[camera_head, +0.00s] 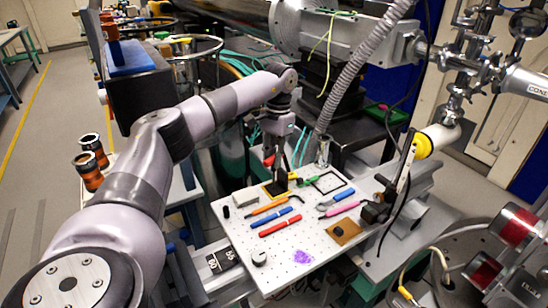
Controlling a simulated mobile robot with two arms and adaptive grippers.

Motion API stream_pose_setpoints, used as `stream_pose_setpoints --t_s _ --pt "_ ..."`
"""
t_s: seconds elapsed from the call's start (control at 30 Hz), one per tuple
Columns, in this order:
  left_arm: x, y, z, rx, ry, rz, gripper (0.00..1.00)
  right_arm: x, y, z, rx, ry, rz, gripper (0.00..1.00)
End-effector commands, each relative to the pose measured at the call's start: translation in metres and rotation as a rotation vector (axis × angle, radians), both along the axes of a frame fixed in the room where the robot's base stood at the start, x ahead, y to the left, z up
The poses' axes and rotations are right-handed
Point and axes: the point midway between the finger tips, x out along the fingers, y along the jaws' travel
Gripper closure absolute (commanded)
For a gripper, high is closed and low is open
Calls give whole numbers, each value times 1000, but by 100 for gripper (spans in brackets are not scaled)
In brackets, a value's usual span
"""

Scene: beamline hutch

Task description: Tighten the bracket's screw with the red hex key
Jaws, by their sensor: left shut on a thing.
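My left gripper (278,152) reaches in over the far side of the white perforated board, pointing down. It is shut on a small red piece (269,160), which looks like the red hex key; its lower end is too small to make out. Just below stands a dark upright part (281,178), which looks like the bracket, on a yellow-edged square (268,192). The gripper is above or beside it; I cannot tell whether the key touches it. The screw cannot be made out. My right gripper is not in view.
On the perforated board (237,229) lie an orange tool (268,207), a blue tool (276,219), a red-handled tool (280,228), pink-handled pliers (335,208) and a brown plate (343,233). A ribbed hose (352,72) hangs behind.

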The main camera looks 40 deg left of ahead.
Motion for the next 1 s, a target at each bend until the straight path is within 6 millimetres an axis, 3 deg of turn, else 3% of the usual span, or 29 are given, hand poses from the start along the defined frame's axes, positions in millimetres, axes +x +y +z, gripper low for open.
stream_pose_setpoints --t_s 0.6,1.0 --pt "1 0 35 -1 -2 0 100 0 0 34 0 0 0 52" --pt "1 -4 35 0 -3 -2 100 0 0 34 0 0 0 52"
